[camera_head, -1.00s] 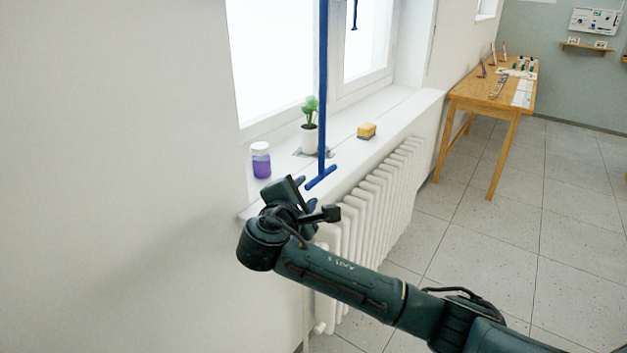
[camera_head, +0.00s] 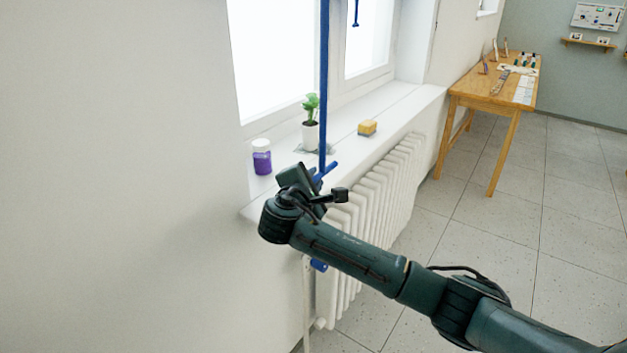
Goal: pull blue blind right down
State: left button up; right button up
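A long blue pull rod (camera_head: 324,90) hangs in front of the window, with a short blue crossbar handle (camera_head: 329,170) at its lower end, just over the front edge of the sill. A second blue rod end (camera_head: 356,14) shows at the top edge, in front of the right-hand pane. The blind itself is out of view. My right gripper (camera_head: 310,182) is at the crossbar and hides part of it. I cannot tell whether its fingers are around the bar or touching it, nor whether they are open or shut. My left gripper is out of view.
The white sill (camera_head: 380,118) holds a purple jar (camera_head: 261,158), a potted plant (camera_head: 311,134) and a yellow sponge (camera_head: 367,127). A white radiator (camera_head: 378,200) stands below, with a blue part (camera_head: 319,265) near its pipe. A wooden table (camera_head: 500,90) is at right; the floor between is clear.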

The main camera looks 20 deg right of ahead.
jog(key=shift+f, duration=0.1)
grip_shut()
jog(key=shift+d, duration=0.1)
